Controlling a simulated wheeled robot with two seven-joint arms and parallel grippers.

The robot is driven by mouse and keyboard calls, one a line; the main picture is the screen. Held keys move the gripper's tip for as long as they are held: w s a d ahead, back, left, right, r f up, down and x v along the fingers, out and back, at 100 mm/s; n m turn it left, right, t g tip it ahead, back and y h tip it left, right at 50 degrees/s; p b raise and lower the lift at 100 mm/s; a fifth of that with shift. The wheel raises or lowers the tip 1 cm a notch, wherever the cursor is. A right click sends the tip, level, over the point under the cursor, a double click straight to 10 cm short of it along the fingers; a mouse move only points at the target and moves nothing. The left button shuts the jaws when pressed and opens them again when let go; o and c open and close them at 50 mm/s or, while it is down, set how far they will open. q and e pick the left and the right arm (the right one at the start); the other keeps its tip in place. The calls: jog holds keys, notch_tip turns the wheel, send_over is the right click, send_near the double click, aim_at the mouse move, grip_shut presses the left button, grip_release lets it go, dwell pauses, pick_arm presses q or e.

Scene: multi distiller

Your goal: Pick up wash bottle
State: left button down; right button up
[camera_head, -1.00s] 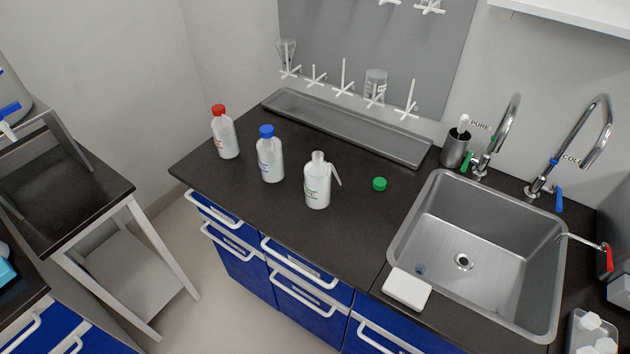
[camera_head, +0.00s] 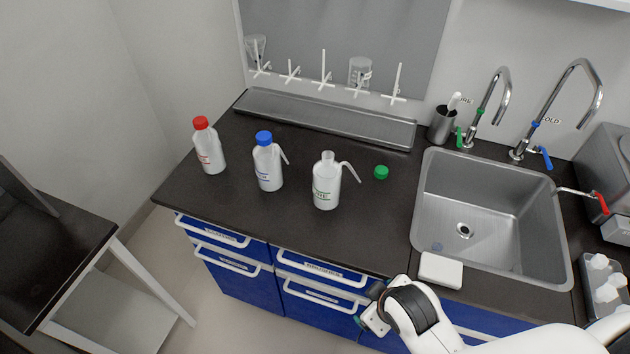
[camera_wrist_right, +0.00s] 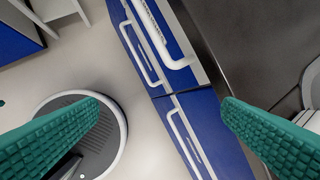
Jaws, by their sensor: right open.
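Three white wash bottles stand upright on the black counter: one with a red cap (camera_head: 209,147) at the left, one with a blue cap (camera_head: 268,165) in the middle, and one with green print and no cap (camera_head: 326,182) at the right. A loose green cap (camera_head: 381,172) lies right of the uncapped bottle. My right gripper (camera_head: 366,312) is in front of the counter's front edge, below and right of the bottles, apart from them. In the right wrist view its green-padded fingers (camera_wrist_right: 165,120) are wide apart with nothing between them. My left gripper is not in view.
A steel sink (camera_head: 490,220) with tall taps is at the right. A white block (camera_head: 440,270) lies at the sink's front left corner. A long grey tray (camera_head: 330,119) lies along the back wall. Blue drawers with white handles (camera_head: 322,268) face my right gripper.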

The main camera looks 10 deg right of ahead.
aim_at(331, 188)
jog(key=w+r+n+t, duration=0.1)
jog(key=w+r+n, duration=0.1)
jog(key=w+n, duration=0.2)
jog(key=w+a+r+n+t, duration=0.1)
jog(key=w+r+n+t, duration=0.1)
jog(key=w+n, duration=0.2)
jog(key=w+r+n+t, duration=0.2)
jog(key=w+n, duration=0.2)
jog(key=n, duration=0.4)
jog(key=shift+a+h, duration=0.3)
jog(key=shift+a, duration=0.05)
jog(key=w+n+t, duration=0.1)
jog(key=w+n, duration=0.3)
jog(key=w+r+n+t, duration=0.1)
jog(key=w+n, duration=0.3)
jog(key=n, duration=0.1)
jog(key=w+a+n+t, duration=0.1)
jog(key=w+n+t, duration=0.1)
jog(key=w+n, duration=0.2)
jog(key=shift+w+r+n+y+p, duration=0.3)
jog(key=shift+n+y+p, duration=0.1)
jog(key=shift+n, duration=0.1)
jog(key=shift+w+f, duration=0.2)
jog(key=shift+w, duration=0.35)
jog(key=x, duration=0.4)
jog(key=shift+f+p, duration=0.2)
jog(key=shift+p, duration=0.2)
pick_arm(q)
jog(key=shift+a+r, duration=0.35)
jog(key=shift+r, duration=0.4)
